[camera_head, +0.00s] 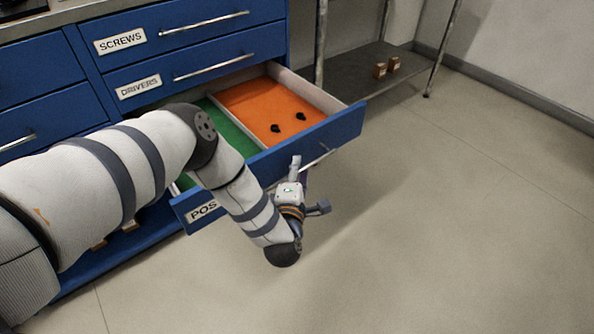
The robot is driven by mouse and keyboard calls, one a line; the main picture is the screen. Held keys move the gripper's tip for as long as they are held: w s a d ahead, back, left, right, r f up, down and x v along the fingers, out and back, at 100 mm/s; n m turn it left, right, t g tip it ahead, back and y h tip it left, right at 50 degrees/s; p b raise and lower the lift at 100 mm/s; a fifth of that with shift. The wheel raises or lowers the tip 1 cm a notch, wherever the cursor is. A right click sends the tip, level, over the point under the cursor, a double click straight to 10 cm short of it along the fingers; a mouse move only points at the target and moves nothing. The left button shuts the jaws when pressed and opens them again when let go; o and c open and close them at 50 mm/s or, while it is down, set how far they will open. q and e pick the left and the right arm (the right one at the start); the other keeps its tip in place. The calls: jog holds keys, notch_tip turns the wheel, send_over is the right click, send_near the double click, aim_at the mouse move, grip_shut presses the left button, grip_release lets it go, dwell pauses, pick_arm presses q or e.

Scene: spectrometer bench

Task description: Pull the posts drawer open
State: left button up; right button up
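The posts drawer (345,127) is blue with a label reading "POS", the rest hidden behind my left arm. It stands pulled out from the cabinet, its inside showing an orange section and a green section. Its metal handle (318,159) shows in part on the front; the rest is hidden behind my arm and gripper. My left gripper (311,187) is just in front of the drawer, by the handle. Its fingers are spread apart, with nothing seen between them. I cannot tell whether it touches the handle. My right gripper is out of view.
Two small black pieces (288,122) lie in the orange section. The screws drawer (195,31) and drivers drawer (210,66) above are shut. A metal shelf (365,75) with small brown blocks (386,67) stands behind right. The floor (450,220) at right is clear.

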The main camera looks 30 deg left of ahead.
pick_arm(q)
jog(key=shift+s, duration=0.1)
jog(key=v, duration=1.1)
jog(key=shift+s, duration=0.35)
jog(key=shift+d, duration=0.25)
